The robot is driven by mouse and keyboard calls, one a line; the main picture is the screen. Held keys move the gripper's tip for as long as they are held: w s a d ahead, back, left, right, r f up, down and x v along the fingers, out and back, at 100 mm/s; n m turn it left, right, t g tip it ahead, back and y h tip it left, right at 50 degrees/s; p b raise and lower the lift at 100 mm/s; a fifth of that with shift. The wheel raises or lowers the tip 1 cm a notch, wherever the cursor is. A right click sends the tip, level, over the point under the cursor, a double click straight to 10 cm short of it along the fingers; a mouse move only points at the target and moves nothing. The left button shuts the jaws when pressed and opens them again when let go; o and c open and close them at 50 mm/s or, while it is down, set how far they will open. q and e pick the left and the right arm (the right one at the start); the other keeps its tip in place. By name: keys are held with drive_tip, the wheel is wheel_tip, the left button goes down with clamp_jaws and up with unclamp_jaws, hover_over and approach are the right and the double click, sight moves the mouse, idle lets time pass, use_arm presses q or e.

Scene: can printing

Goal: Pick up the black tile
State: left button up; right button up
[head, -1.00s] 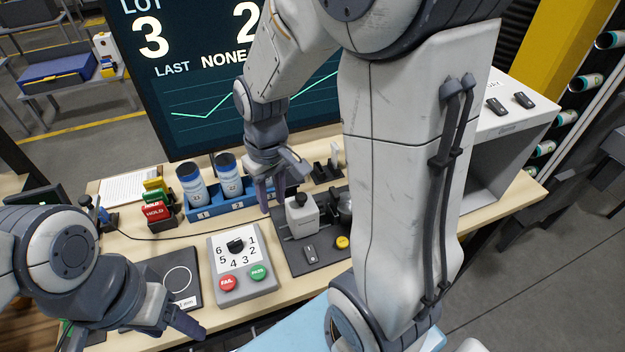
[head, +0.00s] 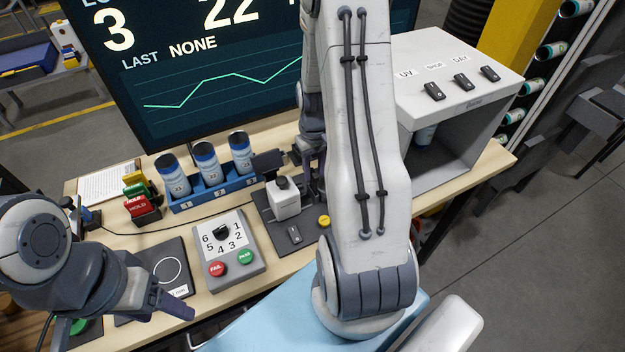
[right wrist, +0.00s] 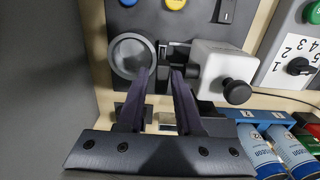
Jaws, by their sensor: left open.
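I cannot pick out the black tile with certainty. In the right wrist view a dark block (right wrist: 122,110) and a small pale piece (right wrist: 166,118) show below and between the fingers, partly covered by them. My right gripper (right wrist: 160,73) looks open there, with a gap between its fingers, above the dark station by the round grey cup (right wrist: 132,55) and the white block with a black knob (right wrist: 220,62). In the head view the right gripper (head: 308,185) is partly hidden by my own arm, behind the white block (head: 285,203). My left gripper (head: 178,300) is open and empty at the front left.
A blue rack (head: 213,192) holds three cans behind the dial box (head: 228,250). A dark pad with a white circle (head: 160,275) lies at the left. A white booth (head: 470,130) stands at the right, with a can inside. The screen (head: 220,60) stands behind.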

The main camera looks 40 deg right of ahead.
sight(313, 180)
wheel_tip(313, 180, down, 3)
drive_tip(key=shift+a+f+p, duration=0.15)
drive_tip(key=shift+p, duration=0.45)
drive_tip(key=shift+f, duration=0.5)
clamp_jaws()
drive_tip(key=shift+r, duration=0.15)
